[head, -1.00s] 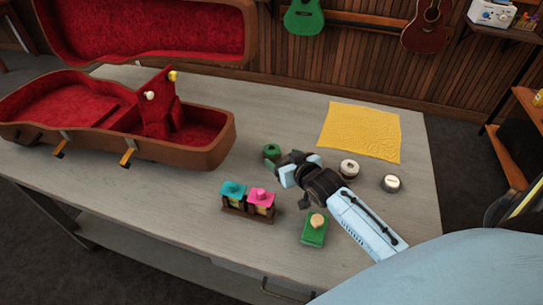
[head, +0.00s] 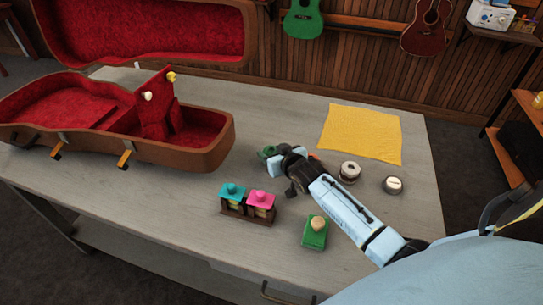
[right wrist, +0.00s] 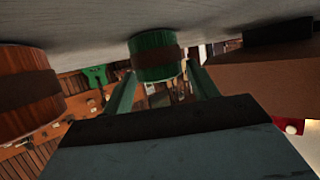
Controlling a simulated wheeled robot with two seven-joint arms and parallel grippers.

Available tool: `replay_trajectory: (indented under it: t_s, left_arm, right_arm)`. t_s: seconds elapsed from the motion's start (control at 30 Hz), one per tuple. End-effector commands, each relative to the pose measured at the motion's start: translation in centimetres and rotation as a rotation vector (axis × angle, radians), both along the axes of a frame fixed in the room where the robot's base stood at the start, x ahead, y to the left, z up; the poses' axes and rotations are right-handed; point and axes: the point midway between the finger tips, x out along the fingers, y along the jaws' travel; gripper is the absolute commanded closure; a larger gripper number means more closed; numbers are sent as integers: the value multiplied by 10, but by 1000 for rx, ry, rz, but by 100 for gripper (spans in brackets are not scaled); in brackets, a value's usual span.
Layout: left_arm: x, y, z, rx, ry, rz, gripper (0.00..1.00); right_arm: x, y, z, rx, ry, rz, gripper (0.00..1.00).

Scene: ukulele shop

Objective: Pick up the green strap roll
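The green strap roll (head: 266,152) stands on the grey table, partly hidden by my right gripper (head: 277,158) in the head view. In the right wrist view the green roll (right wrist: 156,57), with a dark band around it, shows at the far end between the two fingers. My right gripper (right wrist: 160,78) is open, with a finger on either side of the roll; a small gap shows at the right finger. I cannot tell whether the left finger touches it. My left gripper is not in view.
An orange-brown roll (right wrist: 25,92) stands close beside the gripper. The open red-lined case (head: 195,155) lies left on the table (head: 180,215). A small rack with teal and pink tops (head: 247,207), a green box (head: 315,235), a white roll (head: 349,172) and a yellow cloth (head: 360,133) are around.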

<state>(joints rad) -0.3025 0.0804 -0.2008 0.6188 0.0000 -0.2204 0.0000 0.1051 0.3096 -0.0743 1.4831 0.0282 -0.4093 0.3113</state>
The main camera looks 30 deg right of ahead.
Motion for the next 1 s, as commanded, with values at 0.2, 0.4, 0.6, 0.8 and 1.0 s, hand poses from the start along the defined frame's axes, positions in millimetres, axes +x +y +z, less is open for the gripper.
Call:
replay_trajectory:
  t_s: [0.2,0.4,0.6,0.8,1.0]
  left_arm:
    - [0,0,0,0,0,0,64]
    - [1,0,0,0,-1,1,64]
    - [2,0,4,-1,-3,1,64]
    - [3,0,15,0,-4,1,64]
    - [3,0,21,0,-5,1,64]
  right_arm:
    - [0,0,0,0,0,0,70]
    - [0,0,0,0,-1,0,77]
    - [0,0,13,0,-5,0,77]
    - [0,0,54,-1,-6,1,77]
    - [0,0,88,0,-4,1,77]
